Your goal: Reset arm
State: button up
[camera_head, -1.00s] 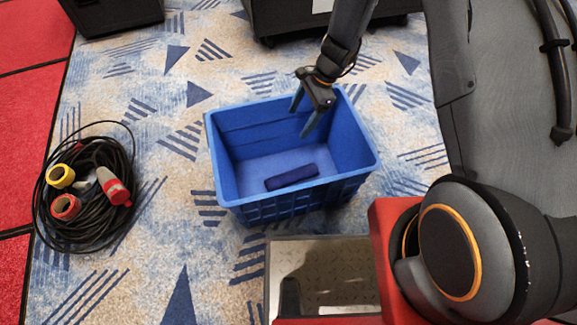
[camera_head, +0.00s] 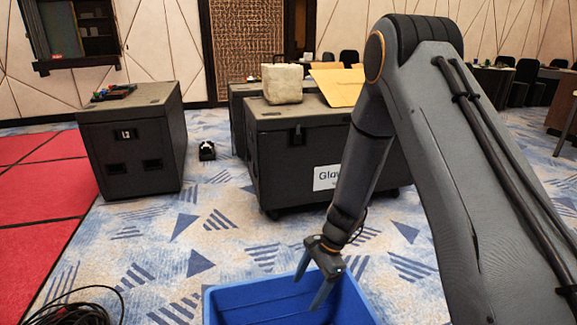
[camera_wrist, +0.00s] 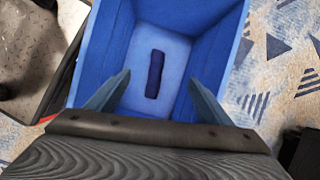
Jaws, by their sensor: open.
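My gripper (camera_head: 312,279) is open and empty, with its two fingers apart, above the blue crate (camera_head: 245,298) in the head view. In the wrist view the gripper fingers (camera_wrist: 152,97) show on both sides of the picture's lower middle. The crate's wall (camera_wrist: 212,80) surrounds a small dark blue block (camera_wrist: 155,73) lying on its floor, apart from the fingers. The block is hidden in the head view now.
A black case (camera_head: 132,140) stands at the back left, and a larger one (camera_head: 290,165) stands behind the crate. A coiled black cable (camera_head: 75,312) lies at the lower left.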

jog(key=s+a+r+n+h, duration=0.1)
jog(key=s+r+n, duration=0.3)
jog(key=r, duration=0.5)
jog(key=s+r+n, duration=0.4)
jog(key=r, duration=0.6)
jog(key=s+d+r+n+h, duration=0.1)
jog(key=s+d+r+n, duration=0.15)
jog(key=s+r, duration=0.2)
jog(key=s+d+r+n+t+h, duration=0.1)
jog(key=s+r+n, duration=0.2)
jog(key=s, duration=0.3)
jog(key=s+d+r+n+h, duration=0.1)
jog(key=s+d+r+n, duration=0.15)
jog(key=s+r, duration=0.2)
jog(key=d+r+m+p, duration=0.2)
jog(key=d+r+p, duration=0.6)
jog(key=p, duration=1.1)
jog(key=shift+s+d+r+m, duration=0.3)
jog(key=shift+d+r+m, duration=0.1)
jog(key=shift+r, duration=0.35)
